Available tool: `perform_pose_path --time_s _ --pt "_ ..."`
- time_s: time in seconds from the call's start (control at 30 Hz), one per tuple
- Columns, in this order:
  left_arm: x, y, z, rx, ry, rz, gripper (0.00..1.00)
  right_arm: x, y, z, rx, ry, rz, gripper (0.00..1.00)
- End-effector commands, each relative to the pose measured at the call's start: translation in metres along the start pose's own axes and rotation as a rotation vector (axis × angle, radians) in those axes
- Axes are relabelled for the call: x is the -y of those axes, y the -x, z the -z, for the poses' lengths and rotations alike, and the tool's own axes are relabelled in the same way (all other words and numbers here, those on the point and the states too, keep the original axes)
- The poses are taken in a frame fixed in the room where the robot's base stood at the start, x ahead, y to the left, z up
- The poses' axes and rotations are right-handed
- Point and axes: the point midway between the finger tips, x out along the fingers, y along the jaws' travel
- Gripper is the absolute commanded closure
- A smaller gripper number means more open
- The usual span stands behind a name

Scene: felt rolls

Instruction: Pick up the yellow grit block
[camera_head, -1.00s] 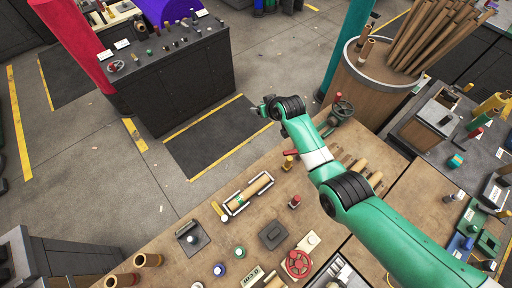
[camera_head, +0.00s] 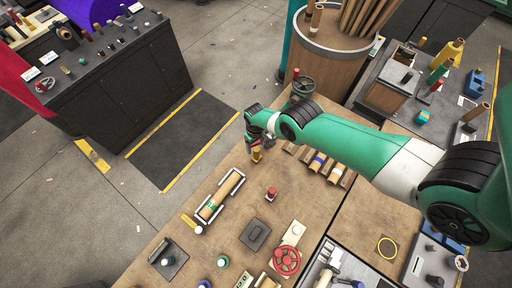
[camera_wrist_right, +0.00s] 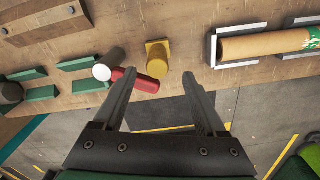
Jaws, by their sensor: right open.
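The yellow grit block (camera_head: 256,154) stands near the far edge of the wooden bench, partly hidden by my right gripper (camera_head: 259,138). In the right wrist view the yellow block (camera_wrist_right: 157,58) lies ahead, between the lines of the two fingers. My right gripper (camera_wrist_right: 158,76) is open and empty, its fingertips apart on either side of the block's line. I cannot tell the remaining distance. My left gripper is not in view.
A red piece (camera_wrist_right: 135,80) and a dark cylinder with a pale end (camera_wrist_right: 110,63) lie close left of the block in the wrist view. A tan roll in a tray (camera_wrist_right: 265,45) lies right.

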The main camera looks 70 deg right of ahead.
Motion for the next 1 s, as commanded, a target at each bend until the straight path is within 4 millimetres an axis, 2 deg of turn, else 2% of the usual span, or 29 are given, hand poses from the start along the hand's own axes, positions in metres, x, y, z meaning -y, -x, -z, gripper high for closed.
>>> perform_pose_path --time_s 0.03,0.1,0.2,0.4,0.7,0.97,1.0 --pt "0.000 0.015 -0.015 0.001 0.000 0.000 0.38 0.000 -0.022 0.000 0.000 0.000 0.000 0.26" --pt "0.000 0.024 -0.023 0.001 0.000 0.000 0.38 0.000 -0.034 0.000 0.000 0.000 0.000 0.26" --pt "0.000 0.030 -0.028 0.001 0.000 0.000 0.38 0.000 -0.041 0.000 -0.001 0.001 0.000 0.26" --pt "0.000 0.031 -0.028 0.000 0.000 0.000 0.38 0.000 -0.043 0.000 0.000 0.001 0.000 0.26" --pt "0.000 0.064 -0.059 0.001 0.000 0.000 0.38 -0.003 -0.091 -0.002 -0.001 0.000 0.000 0.26" --pt "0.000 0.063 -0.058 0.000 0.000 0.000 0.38 -0.003 -0.090 -0.002 -0.001 0.001 0.000 0.26" --pt "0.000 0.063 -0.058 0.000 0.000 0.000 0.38 -0.003 -0.090 -0.002 -0.001 0.001 0.000 0.30"
